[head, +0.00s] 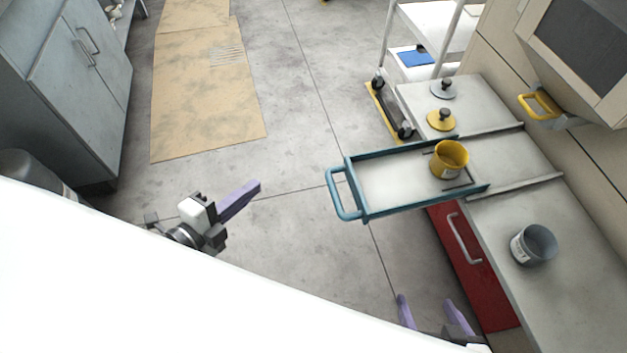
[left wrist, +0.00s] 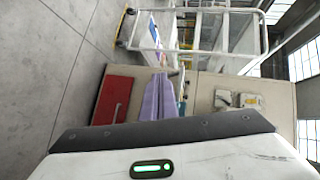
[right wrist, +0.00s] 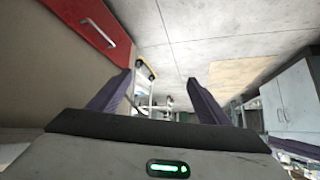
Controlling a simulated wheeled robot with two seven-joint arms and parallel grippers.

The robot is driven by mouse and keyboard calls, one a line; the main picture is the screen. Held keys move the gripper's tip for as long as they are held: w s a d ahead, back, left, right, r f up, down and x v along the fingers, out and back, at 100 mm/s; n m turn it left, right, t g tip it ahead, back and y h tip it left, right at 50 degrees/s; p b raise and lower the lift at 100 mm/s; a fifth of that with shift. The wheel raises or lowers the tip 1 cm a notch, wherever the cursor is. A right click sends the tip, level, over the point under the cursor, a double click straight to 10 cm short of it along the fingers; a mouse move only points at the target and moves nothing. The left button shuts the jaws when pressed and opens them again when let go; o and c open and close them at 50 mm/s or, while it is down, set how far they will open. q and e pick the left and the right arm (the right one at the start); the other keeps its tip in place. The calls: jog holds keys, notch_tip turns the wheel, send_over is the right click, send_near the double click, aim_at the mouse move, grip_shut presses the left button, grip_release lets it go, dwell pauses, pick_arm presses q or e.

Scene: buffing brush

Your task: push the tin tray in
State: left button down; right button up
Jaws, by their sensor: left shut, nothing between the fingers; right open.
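The tin tray (head: 390,187) has a blue-teal rim and a blue handle (head: 341,194) at its left end. It sticks out to the left over the edge of the counter (head: 510,150), with its right part resting on the counter between two rails. A yellow tin (head: 450,160) stands in its right end. My left gripper (head: 258,185) is shut and empty, left of the handle and apart from it; its shut fingers also show in the left wrist view (left wrist: 159,97). My right gripper (head: 428,303) is open and empty, below the tray in the head view; its spread fingers show in the right wrist view (right wrist: 158,95).
A grey tin (head: 534,245) stands on the counter nearer me. Lids with dark knobs (head: 441,119) lie beyond the tray. A red drawer front (head: 470,270) is under the counter. A white cart (head: 420,60) stands behind.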

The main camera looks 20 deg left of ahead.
pick_arm(q)
notch_tip(320, 180, up, 5)
jog(key=s+d+m+g+h+b, duration=0.2)
jog(key=m+g+h, duration=0.55)
jog(key=m, duration=2.05)
jog(key=shift+t+h, duration=0.65)
jog(key=shift+t, duration=0.1)
jog(key=x, duration=1.1)
jog(key=shift+w+d, duration=0.1)
jog(key=shift+w, duration=0.2)
jog(key=shift+w+d+f, duration=0.2)
jog(key=shift+w+d, duration=0.1)
jog(key=shift+d, duration=0.2)
pick_arm(e)
jog(key=shift+s+a+f, duration=0.15)
jog(key=shift+s+f, duration=0.05)
jog(key=shift+f, duration=0.3)
jog(key=shift+s+a+f, duration=0.15)
jog(key=shift+s+f, duration=0.05)
jog(key=shift+f, duration=0.25)
pick_arm(q)
jog(key=shift+d, duration=0.1)
